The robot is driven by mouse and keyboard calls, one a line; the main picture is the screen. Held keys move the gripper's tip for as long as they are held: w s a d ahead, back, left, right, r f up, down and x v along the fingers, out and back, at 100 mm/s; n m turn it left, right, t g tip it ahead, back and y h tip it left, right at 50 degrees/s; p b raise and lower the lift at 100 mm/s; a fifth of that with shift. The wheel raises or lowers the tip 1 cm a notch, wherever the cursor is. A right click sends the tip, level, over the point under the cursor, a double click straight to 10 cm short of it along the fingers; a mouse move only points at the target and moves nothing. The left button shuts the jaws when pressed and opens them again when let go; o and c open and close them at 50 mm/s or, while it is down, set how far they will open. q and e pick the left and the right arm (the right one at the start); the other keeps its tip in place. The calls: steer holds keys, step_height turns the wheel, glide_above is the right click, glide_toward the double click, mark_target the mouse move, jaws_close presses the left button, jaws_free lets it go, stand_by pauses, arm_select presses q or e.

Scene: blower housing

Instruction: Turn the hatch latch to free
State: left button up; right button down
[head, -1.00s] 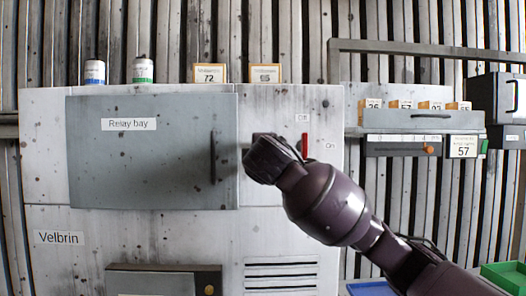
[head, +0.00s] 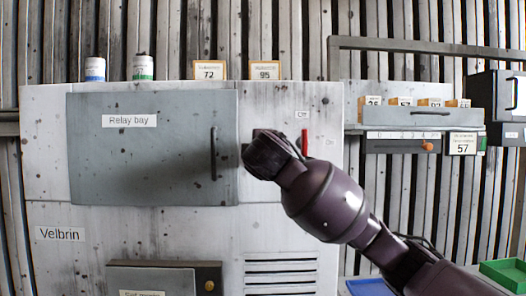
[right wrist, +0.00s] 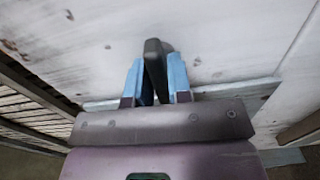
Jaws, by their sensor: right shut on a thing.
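The grey hatch door (head: 150,165), labelled Relay bay, lies flat against the pale cabinet and has a dark upright handle (head: 214,154). My right gripper (head: 247,152) is at the door's right edge, and the arm hides the latch in the head view. In the right wrist view, the blue fingers of my right gripper (right wrist: 158,85) are shut on a dark latch handle (right wrist: 153,55). The handle stands out between the fingers and leans slightly in the picture. My left gripper is out of view.
A red lever (head: 305,143) on the cabinet face, between an Off and an On label, is close beside my right gripper. A lower box (head: 150,268) with a round brass knob sticks out below the door. A shelf unit (head: 420,118) stands at the right.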

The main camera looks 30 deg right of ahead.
steer(key=shift+d+m+b, duration=0.1)
steer(key=shift+m+b, duration=0.55)
steer(key=shift+m, duration=0.45)
steer(key=m+b, duration=0.1)
steer(key=m, duration=0.1)
steer(key=shift+r+m, duration=0.1)
steer(key=shift+m, duration=0.2)
steer(key=m, duration=0.3)
steer(key=shift+m+b, duration=0.35)
steer(key=shift+m, duration=0.05)
steer(key=m, duration=0.4)
steer(key=shift+r, duration=0.1)
steer(key=m, duration=0.4)
steer(key=shift+s+m, duration=0.1)
steer(key=shift+m, duration=0.2)
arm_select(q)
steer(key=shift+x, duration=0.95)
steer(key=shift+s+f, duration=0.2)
arm_select(e)
steer(key=shift+r+m, duration=0.1)
steer(key=shift+m, duration=0.2)
